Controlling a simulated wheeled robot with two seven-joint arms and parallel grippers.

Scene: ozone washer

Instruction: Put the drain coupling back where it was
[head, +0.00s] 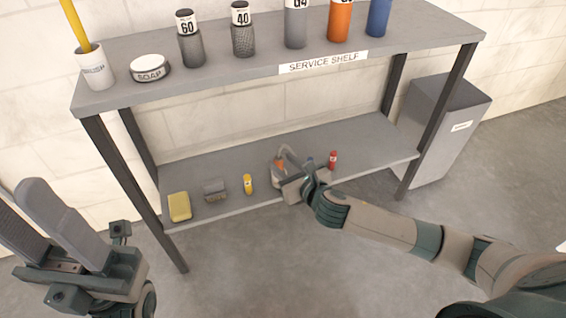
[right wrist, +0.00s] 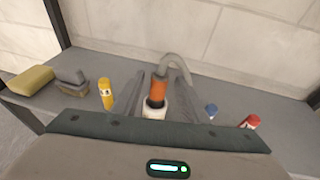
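The orange drain coupling (right wrist: 159,91) has a grey curved hose (right wrist: 178,61) at its top and a white cup-like part (right wrist: 154,110) beneath it. It is over the lower shelf and also shows in the head view (head: 281,165). My right gripper (right wrist: 162,88) has one finger on each side of it; the fingers look apart, and I cannot tell whether they touch it. In the head view my right gripper (head: 297,185) partly hides the coupling's lower part. My left gripper (head: 40,205) is open and empty, away from the shelf at the left.
The lower shelf (head: 350,155) also holds a yellow sponge (head: 179,206), a grey brush (head: 214,190), a yellow bottle (head: 248,184), a small blue item (right wrist: 211,111) and a red item (head: 333,159). Bottles and soap stand on the upper shelf (head: 215,70). A grey cabinet (head: 446,130) stands at the right.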

